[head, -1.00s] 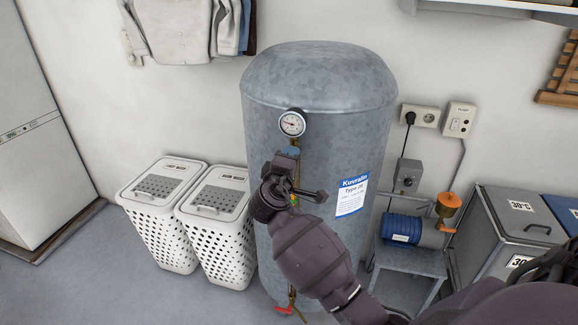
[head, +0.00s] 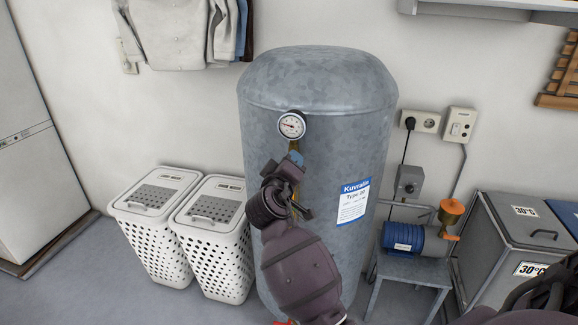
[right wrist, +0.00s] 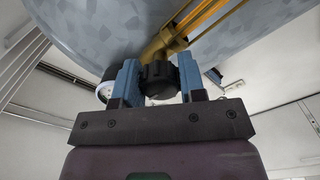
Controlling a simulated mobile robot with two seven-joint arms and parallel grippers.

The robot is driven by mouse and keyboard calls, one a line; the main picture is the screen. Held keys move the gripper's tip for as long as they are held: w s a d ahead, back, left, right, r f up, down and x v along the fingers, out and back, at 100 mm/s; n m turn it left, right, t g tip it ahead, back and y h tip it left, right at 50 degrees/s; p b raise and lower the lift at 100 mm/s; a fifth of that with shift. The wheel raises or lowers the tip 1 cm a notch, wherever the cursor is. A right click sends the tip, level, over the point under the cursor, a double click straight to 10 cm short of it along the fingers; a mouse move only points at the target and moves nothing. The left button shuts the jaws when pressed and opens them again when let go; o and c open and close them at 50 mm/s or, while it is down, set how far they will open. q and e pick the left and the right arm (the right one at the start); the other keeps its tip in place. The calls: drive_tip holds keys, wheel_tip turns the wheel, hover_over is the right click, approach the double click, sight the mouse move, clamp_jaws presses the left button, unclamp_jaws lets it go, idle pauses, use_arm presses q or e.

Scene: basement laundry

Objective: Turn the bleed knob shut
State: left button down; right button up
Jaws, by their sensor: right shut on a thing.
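The bleed knob is a black, ribbed knob (right wrist: 158,80) on a brass fitting (right wrist: 172,38) on the side of the grey tank (head: 318,100). My right gripper (right wrist: 159,82) has its two blue fingers on either side of the knob and is shut on it. In the head view my right gripper (head: 296,158) is just below the round pressure gauge (head: 291,125), and the knob is hidden there. The gauge (right wrist: 105,92) also shows beside the left finger in the right wrist view. My left gripper is not in view.
Two white laundry baskets (head: 215,240) stand left of the tank. A blue pump (head: 405,237) on a small stand (head: 412,270) and a grey bin (head: 515,235) are to the right. Bare floor shows at the lower left.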

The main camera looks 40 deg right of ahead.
drive_tip(key=o, duration=0.9)
drive_tip(key=v, duration=1.1)
